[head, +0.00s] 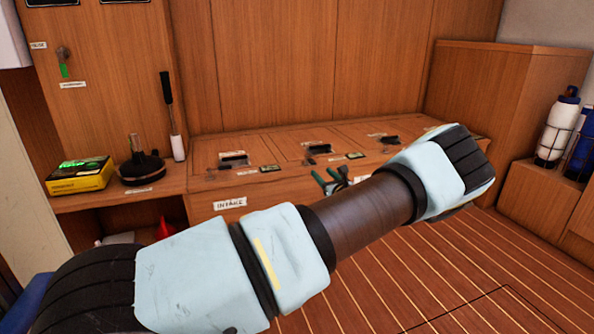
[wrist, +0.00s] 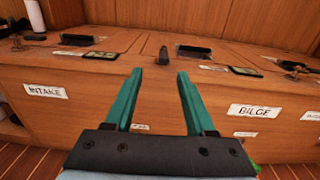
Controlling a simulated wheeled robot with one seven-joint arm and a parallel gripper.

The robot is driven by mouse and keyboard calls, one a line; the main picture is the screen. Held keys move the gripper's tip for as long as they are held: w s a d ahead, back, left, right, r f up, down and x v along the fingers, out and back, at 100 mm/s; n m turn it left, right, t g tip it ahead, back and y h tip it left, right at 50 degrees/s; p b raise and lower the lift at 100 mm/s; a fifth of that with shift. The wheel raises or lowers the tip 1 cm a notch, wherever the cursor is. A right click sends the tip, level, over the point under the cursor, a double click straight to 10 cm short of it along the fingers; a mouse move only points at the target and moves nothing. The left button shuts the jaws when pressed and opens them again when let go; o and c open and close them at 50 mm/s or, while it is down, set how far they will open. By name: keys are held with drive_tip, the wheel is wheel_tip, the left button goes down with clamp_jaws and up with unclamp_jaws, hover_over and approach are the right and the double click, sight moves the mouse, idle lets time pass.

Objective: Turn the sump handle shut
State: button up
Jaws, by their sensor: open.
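No label reading sump is legible, so I cannot tell which handle is the sump one. My gripper (wrist: 160,73), with green fingers, is open and empty in front of the wooden bench (wrist: 95,100). Between its fingertips, farther back on the bench top, a small dark upright handle (wrist: 163,56) shows in the wrist view; it appears apart from the fingers. In the head view the gripper (head: 330,179) is at the bench's front edge, partly hidden by my forearm. Small dark fittings (head: 318,149) sit along the bench top.
Plates read INTAKE (wrist: 46,91) and BILGE (wrist: 254,111) on the bench front. A yellow box (head: 80,176) and a round black object (head: 141,168) stand at the left. A black-handled white object (head: 178,147) stands upright beside them. Bottles (head: 557,128) stand at the right. The floor in front is clear.

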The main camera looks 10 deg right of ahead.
sight(314, 164)
drive_tip(key=w+b, duration=0.1)
drive_tip(key=w, duration=0.2)
drive_tip(key=w+b, duration=0.1)
drive_tip(key=w, duration=0.2)
drive_tip(key=w+b, duration=0.1)
drive_tip(key=w, duration=0.2)
drive_tip(key=shift+w+a+f, duration=0.25)
drive_tip(key=shift+w+a, duration=0.05)
drive_tip(key=shift+a, duration=0.05)
drive_tip(key=shift+w+a+r+b, duration=0.15)
drive_tip(key=shift+w+b, duration=0.2)
drive_tip(key=shift+w, duration=0.3)
drive_tip(key=shift+c, duration=0.2)
clamp_jaws()
